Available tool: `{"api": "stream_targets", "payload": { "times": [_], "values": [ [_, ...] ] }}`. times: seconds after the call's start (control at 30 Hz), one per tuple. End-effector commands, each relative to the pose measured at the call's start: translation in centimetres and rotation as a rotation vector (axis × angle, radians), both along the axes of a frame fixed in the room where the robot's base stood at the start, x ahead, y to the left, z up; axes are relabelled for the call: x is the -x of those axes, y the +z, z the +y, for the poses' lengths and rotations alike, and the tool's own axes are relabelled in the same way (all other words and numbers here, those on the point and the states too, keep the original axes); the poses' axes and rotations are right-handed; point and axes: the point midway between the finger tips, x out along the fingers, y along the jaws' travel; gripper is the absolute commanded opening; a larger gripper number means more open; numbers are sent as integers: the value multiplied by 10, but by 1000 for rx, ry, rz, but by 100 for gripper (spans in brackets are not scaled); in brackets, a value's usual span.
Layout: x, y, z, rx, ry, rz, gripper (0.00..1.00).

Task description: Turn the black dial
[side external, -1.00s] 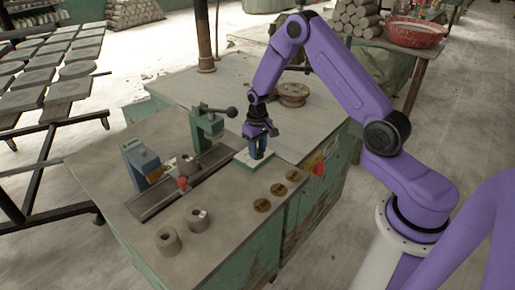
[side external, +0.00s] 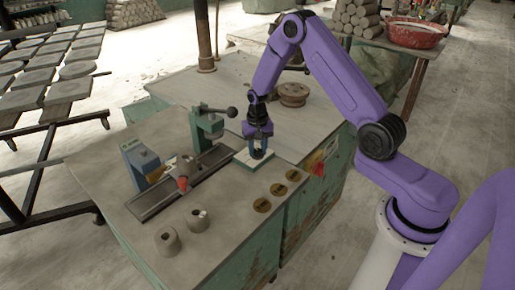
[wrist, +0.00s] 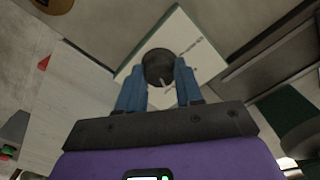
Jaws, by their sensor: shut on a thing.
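The black dial (wrist: 158,68) sits on a pale square plate (wrist: 198,58) on the bench. In the wrist view it lies between my gripper's (wrist: 160,80) two blue fingers, which are shut on it. A white mark shows on the dial's near side. In the side view my gripper (side external: 258,154) points straight down over the pale plate (side external: 240,159), and the fingers mostly hide the dial.
A green clamp with a lever (side external: 208,122) stands left of my gripper, behind a metal rail (side external: 160,200). Two grey cylinders (side external: 168,242) stand at the bench front. Several brass discs (side external: 262,205) lie right of them. A red switch (side external: 318,168) is on the bench side.

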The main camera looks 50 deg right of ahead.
Motion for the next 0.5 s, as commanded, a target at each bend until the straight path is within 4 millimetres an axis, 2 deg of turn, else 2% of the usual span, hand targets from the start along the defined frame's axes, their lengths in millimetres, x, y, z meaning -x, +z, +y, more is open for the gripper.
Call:
{"api": "stream_targets", "payload": {
  "times": [0.33, 0.37, 0.4, 0.43, 0.5],
  "values": [
    [-1, 1, 0, 0, -2, -2, 5],
    [-1, 1, 0, 0, -2, -2, 42],
    [-1, 1, 0, 0, -2, -2, 55],
    [-1, 0, 0, 0, -2, -2, 61],
    [-1, 0, 0, 0, -2, -2, 61]
  ]
}}
